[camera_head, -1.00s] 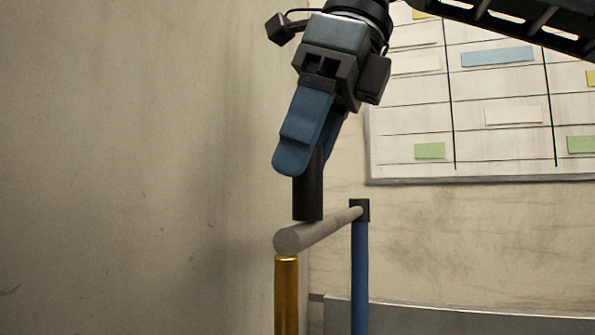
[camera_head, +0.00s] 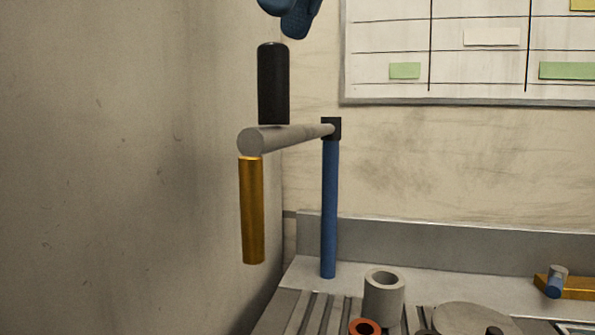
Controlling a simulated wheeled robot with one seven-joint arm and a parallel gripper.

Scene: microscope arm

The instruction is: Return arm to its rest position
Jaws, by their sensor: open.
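The microscope arm is a grey horizontal bar (camera_head: 290,138) joined by a black block (camera_head: 331,128) to the top of a blue upright post (camera_head: 329,210). A black cylinder (camera_head: 273,85) stands upright on top of the bar near its free end. A gold tube (camera_head: 251,210) hangs below that end. My gripper (camera_head: 289,15) is above the black cylinder at the top edge of the view, open and apart from it. Only its blue fingers show; the rest is cut off.
The post stands on a grey bench (camera_head: 310,271) at the wall. On the bench are a grey hollow cylinder (camera_head: 383,300), an orange-red ring (camera_head: 364,327), a round grey disc (camera_head: 472,318) and a yellow block (camera_head: 580,289) at the right. A whiteboard (camera_head: 470,75) hangs behind. A wall is close at left.

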